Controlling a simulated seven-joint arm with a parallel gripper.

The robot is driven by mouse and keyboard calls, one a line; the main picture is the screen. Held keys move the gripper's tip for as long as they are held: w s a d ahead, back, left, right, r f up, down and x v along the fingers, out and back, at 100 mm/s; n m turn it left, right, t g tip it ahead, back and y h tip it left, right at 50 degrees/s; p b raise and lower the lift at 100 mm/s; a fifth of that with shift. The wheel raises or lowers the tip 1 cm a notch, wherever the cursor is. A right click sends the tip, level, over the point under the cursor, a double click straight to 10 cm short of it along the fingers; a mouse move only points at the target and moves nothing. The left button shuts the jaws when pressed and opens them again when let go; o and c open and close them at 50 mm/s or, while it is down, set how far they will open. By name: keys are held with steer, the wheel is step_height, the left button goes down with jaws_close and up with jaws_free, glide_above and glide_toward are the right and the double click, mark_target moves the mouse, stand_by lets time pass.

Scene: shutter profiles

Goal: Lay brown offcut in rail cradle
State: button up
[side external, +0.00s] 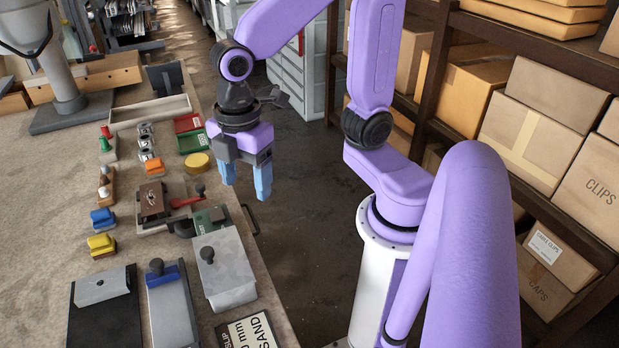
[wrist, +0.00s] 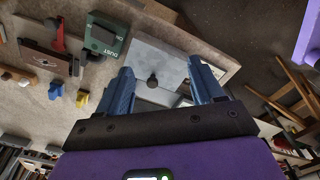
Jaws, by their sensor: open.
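No piece is clearly recognisable as the brown offcut. The closest match is a dark brown block (side external: 152,199) with a small metal fitting on top, left of a red-handled tool; it also shows at the upper left of the wrist view (wrist: 42,57). The rail cradle is not certain either; a long, shallow pale trough (side external: 150,112) lies across the back of the bench. My gripper (side external: 246,190) is open and empty, its blue fingers pointing down, raised near the bench's right edge. In the wrist view its fingers (wrist: 162,75) frame a grey lidded box below.
The grey lidded box (side external: 226,270) with a dark knob stands near the bench's right edge. A green dust box (side external: 213,222), red-handled tool (side external: 186,201), yellow disc (side external: 197,162) and blue and yellow blocks crowd the middle. Bare bench (side external: 40,190) lies at left. Shelves with cartons stand right.

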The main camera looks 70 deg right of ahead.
steer(key=s+d+f+m, duration=0.1)
steer(key=s+d+m, duration=0.2)
steer(key=s, duration=0.6)
steer(key=shift+s+d+f+m, duration=0.3)
steer(key=shift+s+d+f, duration=0.05)
steer(key=shift+d, duration=0.65)
